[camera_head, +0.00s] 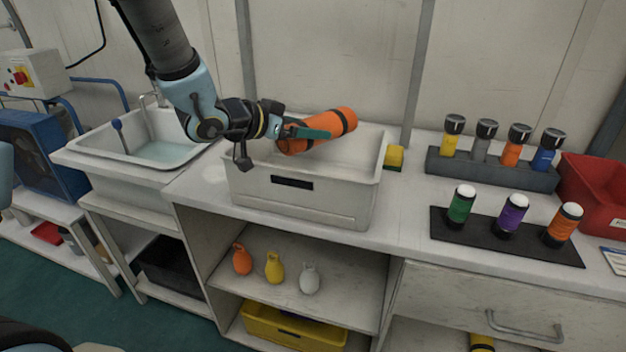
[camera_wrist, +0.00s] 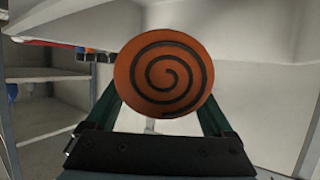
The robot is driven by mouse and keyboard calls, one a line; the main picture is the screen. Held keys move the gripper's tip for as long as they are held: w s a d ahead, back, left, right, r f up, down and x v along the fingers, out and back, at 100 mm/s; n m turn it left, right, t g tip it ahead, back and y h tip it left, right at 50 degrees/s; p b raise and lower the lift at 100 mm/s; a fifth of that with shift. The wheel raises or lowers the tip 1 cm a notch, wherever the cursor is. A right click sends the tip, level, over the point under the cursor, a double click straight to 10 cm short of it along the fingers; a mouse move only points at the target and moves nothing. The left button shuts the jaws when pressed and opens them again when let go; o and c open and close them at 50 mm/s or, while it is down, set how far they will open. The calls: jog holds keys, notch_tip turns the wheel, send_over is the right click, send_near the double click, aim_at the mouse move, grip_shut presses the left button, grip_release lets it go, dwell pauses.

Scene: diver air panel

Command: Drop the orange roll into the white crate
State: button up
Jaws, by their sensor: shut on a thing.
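The orange roll (camera_head: 318,131) has black bands and is held by my gripper (camera_head: 308,132) above the white crate (camera_head: 300,204). The roll is tilted, its right end higher than its left. In the wrist view, the roll's round end with a dark spiral (camera_wrist: 163,73) faces the camera, between the two green fingers of my gripper (camera_wrist: 160,105). The fingers are shut on the roll. The crate stands on the white counter with its open top up. The roll and my gripper hide part of the crate's back rim. The crate's floor is hidden by its front wall.
A sink (camera_head: 165,150) is left of the crate. A yellow sponge (camera_head: 395,157) lies just right of it. Farther right stand a rack (camera_head: 490,170) of capped cylinders, a black mat (camera_head: 480,241) with three white-topped cylinders, and a red bin (camera_head: 592,190).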

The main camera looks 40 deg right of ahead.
notch_tip(320, 180, down, 2)
jog(key=shift+f+b, duration=0.1)
jog(key=shift+b, duration=0.5)
jog(key=o, duration=1.5)
jog(key=shift+c, duration=0.2)
jog(key=shift+a, duration=0.1)
jog(key=b+v, duration=0.1)
jog(key=v, duration=0.9)
jog(key=shift+s+a, duration=0.1)
jog(key=shift+a, duration=0.2)
